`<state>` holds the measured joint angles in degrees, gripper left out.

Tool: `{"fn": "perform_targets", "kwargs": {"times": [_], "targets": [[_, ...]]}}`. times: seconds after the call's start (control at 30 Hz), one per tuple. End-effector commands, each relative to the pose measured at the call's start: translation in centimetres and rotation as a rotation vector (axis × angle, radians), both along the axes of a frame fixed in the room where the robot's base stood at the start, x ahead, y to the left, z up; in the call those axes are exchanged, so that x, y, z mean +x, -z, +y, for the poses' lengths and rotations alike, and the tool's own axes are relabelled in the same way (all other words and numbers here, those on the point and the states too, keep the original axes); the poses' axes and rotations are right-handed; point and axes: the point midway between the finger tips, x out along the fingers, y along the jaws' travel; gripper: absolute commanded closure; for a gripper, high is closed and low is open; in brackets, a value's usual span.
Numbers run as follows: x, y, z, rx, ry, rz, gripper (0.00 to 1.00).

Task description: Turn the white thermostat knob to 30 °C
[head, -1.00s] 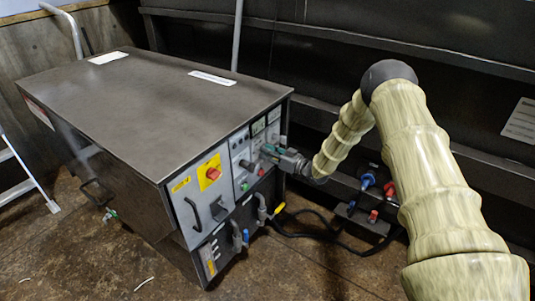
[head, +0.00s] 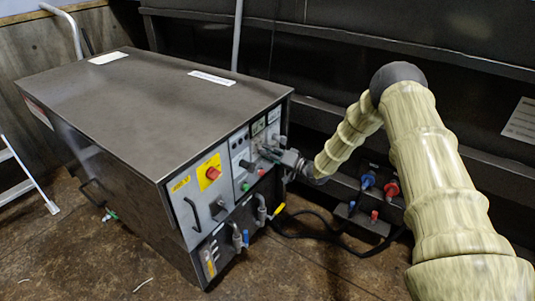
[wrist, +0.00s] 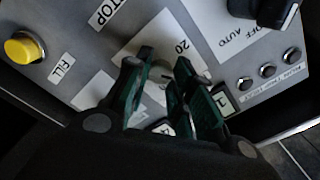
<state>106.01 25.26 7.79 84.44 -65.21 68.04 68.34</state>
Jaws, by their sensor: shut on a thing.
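My gripper (wrist: 158,85), with dark green fingers, is at the control panel. Its fingers straddle the thermostat knob (wrist: 161,73), a small pale part of which shows between them, and are shut on it. The knob stands on a white dial plate (wrist: 186,30) where the number 20 can be read. The rest of the scale and any pointer are hidden by the fingers, so the setting cannot be read. In the head view my gripper (head: 272,155) reaches the upper right of the panel from the right, and the knob is hidden there.
The wrist view shows a yellow button (wrist: 22,48) marked FILL, a black OFF/AUTO switch (wrist: 272,10) and several small round indicators at right. In the head view, the grey machine (head: 150,100) has a red knob (head: 212,173). Black cables (head: 320,233) lie to its right.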

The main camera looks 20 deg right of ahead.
Motion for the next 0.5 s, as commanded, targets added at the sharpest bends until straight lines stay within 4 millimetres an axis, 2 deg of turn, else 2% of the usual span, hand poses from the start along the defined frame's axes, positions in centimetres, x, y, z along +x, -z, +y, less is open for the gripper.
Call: {"fn": "perform_targets", "kwargs": {"times": [0.5], "targets": [[-0.04,0.13,-0.28,0.047,0.003,0.039,1.0]]}}
